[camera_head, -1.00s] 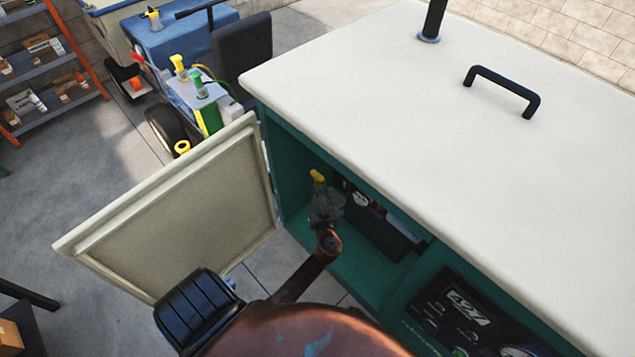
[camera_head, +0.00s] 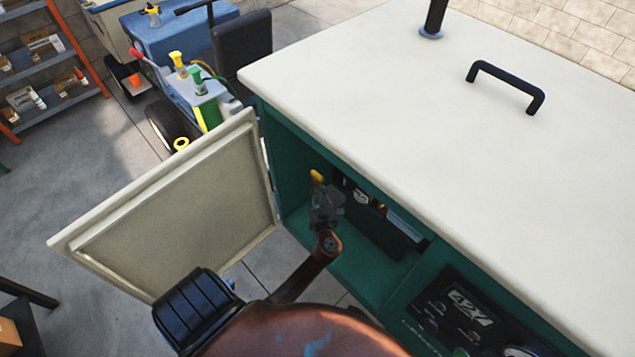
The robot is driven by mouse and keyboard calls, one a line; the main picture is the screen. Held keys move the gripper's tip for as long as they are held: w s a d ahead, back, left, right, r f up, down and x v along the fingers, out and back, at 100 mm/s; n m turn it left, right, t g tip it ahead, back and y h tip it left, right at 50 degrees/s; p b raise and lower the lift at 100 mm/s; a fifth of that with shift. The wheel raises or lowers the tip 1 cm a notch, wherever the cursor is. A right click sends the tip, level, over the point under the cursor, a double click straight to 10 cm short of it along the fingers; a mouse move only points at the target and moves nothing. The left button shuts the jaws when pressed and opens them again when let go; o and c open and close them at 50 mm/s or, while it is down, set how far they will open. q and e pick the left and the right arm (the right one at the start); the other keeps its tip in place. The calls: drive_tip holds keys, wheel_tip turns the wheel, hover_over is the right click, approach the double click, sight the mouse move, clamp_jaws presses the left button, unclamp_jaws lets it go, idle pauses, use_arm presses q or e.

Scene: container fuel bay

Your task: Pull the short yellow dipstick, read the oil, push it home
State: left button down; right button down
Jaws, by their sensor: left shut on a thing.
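The short yellow dipstick (camera_head: 317,177) shows its yellow handle inside the open bay of the green and cream generator housing (camera_head: 400,130). My left gripper (camera_head: 322,200) is at the handle, just below its yellow top, and is shut on it. The rest of the dipstick is hidden behind my gripper and arm, so I cannot tell how far it sits in its tube. My right gripper is not in view.
The cream door (camera_head: 175,205) stands open left of the bay. A control panel (camera_head: 465,315) is at lower right. A black handle (camera_head: 505,85) is on the housing's top. A cart (camera_head: 195,95) with yellow and green items stands behind the door.

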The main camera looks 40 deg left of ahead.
sight(317, 189)
use_arm(q)
drive_tip(key=shift+f+b, duration=1.25)
drive_tip(key=shift+f, duration=0.5)
drive_tip(key=c, duration=1.8)
unclamp_jaws()
drive_tip(key=v, duration=1.2)
